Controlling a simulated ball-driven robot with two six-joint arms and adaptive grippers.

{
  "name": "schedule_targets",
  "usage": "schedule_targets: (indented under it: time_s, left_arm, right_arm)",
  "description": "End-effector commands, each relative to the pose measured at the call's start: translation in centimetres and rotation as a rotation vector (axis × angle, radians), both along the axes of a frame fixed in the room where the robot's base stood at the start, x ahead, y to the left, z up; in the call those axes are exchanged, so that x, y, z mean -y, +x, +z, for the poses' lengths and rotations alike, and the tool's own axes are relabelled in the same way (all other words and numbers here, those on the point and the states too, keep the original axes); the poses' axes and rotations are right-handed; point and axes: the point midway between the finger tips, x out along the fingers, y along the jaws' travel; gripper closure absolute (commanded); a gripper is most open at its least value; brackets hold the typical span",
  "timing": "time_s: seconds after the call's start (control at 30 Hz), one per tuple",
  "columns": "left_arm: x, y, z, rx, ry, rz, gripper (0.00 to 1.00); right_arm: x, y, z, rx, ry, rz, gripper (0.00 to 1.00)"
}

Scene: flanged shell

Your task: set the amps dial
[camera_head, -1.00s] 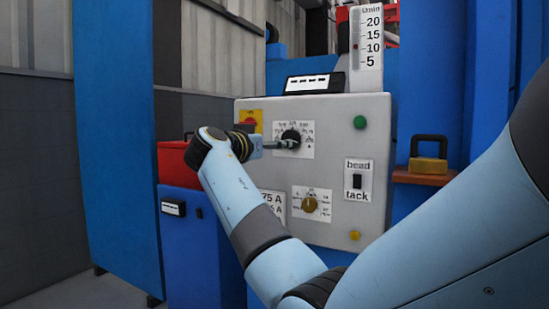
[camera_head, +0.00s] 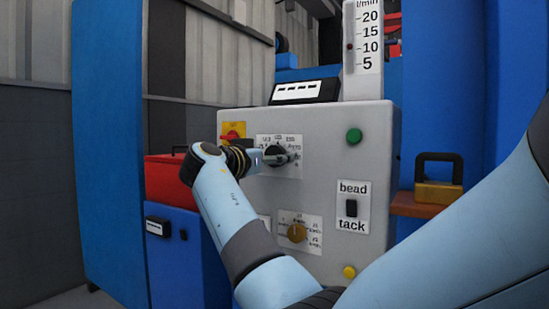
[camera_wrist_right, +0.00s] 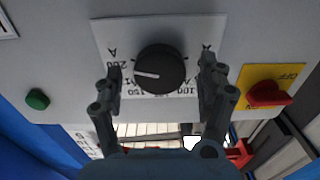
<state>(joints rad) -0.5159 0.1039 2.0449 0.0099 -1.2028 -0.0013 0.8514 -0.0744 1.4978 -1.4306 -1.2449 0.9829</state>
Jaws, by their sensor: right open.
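The amps dial is a round black knob (camera_wrist_right: 158,70) with a white pointer mark, on a white scale plate (camera_wrist_right: 108,34) with numbers such as 100, 150 and 200 and the letter A. It appears upside down in the right wrist view. In the head view the dial (camera_head: 275,153) is at the upper left of the grey panel, partly covered by my gripper. My right gripper (camera_wrist_right: 160,66) is open, its fingers on either side of the dial with visible gaps. It also shows in the head view (camera_head: 284,159). My left gripper is out of view.
The grey panel (camera_head: 325,235) also carries a yellow-and-red switch (camera_head: 233,131), a brass knob (camera_head: 297,232), a green button (camera_head: 354,136), a bead/tack switch (camera_head: 351,207) and a yellow button (camera_head: 349,272). A padlock (camera_head: 439,180) sits on a shelf at the right.

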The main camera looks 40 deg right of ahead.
Motion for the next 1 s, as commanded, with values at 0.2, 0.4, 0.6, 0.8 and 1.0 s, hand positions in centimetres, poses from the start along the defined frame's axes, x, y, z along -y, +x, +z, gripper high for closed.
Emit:
schedule_targets:
  time_s: [0.2,0.4,0.6,0.8,1.0]
  left_arm:
    - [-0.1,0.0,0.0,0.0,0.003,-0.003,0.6]
    - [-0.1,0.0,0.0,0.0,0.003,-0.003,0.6]
    - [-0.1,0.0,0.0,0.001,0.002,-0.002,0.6]
    - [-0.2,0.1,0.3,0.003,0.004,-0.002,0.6]
    - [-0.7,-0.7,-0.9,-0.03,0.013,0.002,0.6]
  right_arm:
    - [0.0,0.0,0.0,-0.001,0.0,0.0,0.41]
    - [0.0,0.0,0.0,-0.001,0.0,0.0,0.67]
    - [0.0,0.0,0.0,-0.002,-0.001,0.0,0.82]
    - [0.0,0.0,0.1,-0.037,-0.015,-0.001,0.81]
    - [0.0,0.0,0.3,-0.136,-0.058,-0.001,0.81]
